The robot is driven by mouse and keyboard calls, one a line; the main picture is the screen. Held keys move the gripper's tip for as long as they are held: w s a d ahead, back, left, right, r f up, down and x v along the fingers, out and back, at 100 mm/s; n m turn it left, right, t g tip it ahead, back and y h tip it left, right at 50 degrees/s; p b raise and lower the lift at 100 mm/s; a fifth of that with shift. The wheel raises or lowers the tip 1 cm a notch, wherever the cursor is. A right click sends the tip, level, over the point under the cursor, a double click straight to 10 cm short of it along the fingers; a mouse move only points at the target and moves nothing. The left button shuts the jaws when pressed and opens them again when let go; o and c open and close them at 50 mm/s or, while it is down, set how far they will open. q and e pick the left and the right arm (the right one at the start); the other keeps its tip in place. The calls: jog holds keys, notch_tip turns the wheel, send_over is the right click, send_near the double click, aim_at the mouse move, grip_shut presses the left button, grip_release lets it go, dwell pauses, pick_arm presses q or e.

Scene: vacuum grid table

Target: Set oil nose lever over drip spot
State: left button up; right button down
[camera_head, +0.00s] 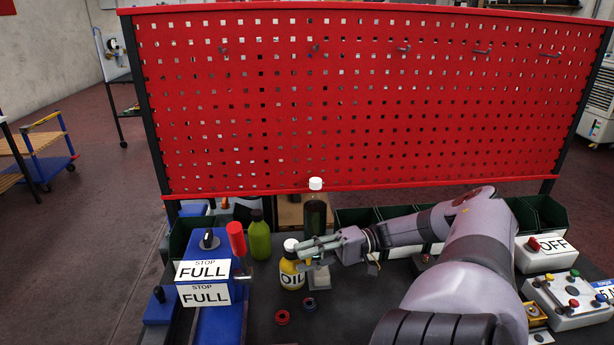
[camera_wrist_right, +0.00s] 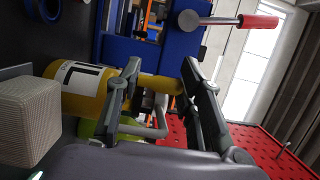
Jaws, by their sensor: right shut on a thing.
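The yellow oil bottle (camera_head: 291,277), with a white cap and an "OIL" label, stands upright on the dark table. My right gripper (camera_head: 308,247) is shut on the bottle's upper part. In the right wrist view the fingers (camera_wrist_right: 160,75) lie on either side of the yellow neck of the bottle (camera_wrist_right: 85,90). A lever with a red handle (camera_head: 236,238) rises from the blue unit left of the bottle; it also shows in the right wrist view (camera_wrist_right: 255,22). I cannot make out a drip spot or the bottle's nose. My left gripper is not in view.
A green bottle (camera_head: 259,240) and a dark bottle with a white cap (camera_head: 316,207) stand behind. A pale block (camera_head: 319,276) is beside the oil bottle. A red ring (camera_head: 282,317) and a blue ring (camera_head: 310,304) lie in front. The red pegboard (camera_head: 370,110) closes off the back.

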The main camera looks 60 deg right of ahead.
jog(key=c, duration=1.1)
grip_release()
jog(key=v, duration=0.7)
jog(key=shift+s+d, duration=0.15)
jog(key=shift+d, duration=0.05)
